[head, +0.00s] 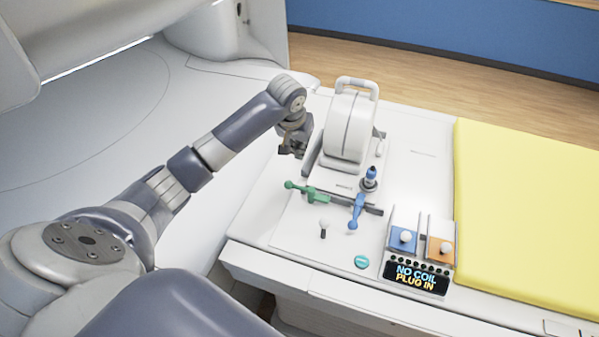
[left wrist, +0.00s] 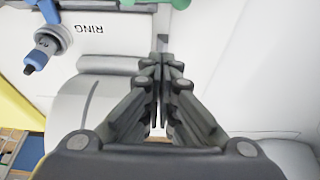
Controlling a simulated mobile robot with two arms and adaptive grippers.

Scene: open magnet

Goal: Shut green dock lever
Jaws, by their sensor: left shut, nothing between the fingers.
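The green dock lever (head: 308,192) lies on the white table's dock panel, its round knob pointing to the left. A strip of green shows at the top edge of the left wrist view (left wrist: 105,4). My left gripper (head: 290,150) is shut and empty, above and behind the green lever and apart from it, beside the white coil. It fills the middle of the left wrist view (left wrist: 160,62). A blue lever (head: 357,212) stands right of the green one. My right gripper does not show.
The white ring coil (head: 349,125) with a handle stands behind the levers. A display (head: 416,277) reads "NO COIL PLUG IN", below a blue and an orange socket. A yellow pad (head: 520,215) covers the right. A small white knob (head: 323,225) stands in front.

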